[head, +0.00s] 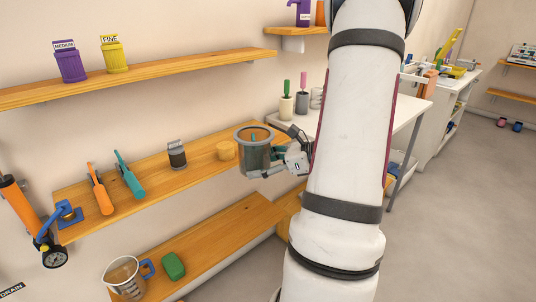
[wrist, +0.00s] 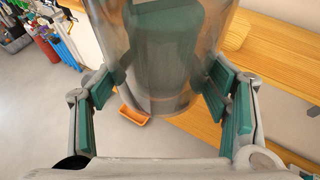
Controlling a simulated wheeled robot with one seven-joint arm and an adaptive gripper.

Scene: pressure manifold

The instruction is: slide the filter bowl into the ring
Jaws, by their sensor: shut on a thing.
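The filter bowl (head: 255,157) is a clear grey, cup-shaped cylinder with a dark rim, roughly upright in the head view. My gripper (head: 284,163) is shut on its side and holds it in front of the middle wooden shelf. In the wrist view the bowl (wrist: 211,30) stands between the two teal-padded fingers (wrist: 160,90), with a dark green-grey shape showing through its wall. My fingers hide part of the bowl in the head view. I cannot make out the ring in either view.
A lower shelf (head: 205,255) holds a jug (head: 122,275) and green block (head: 174,266). Filters labelled MEDIUM (head: 69,64) and FINE (head: 113,55) stand above.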

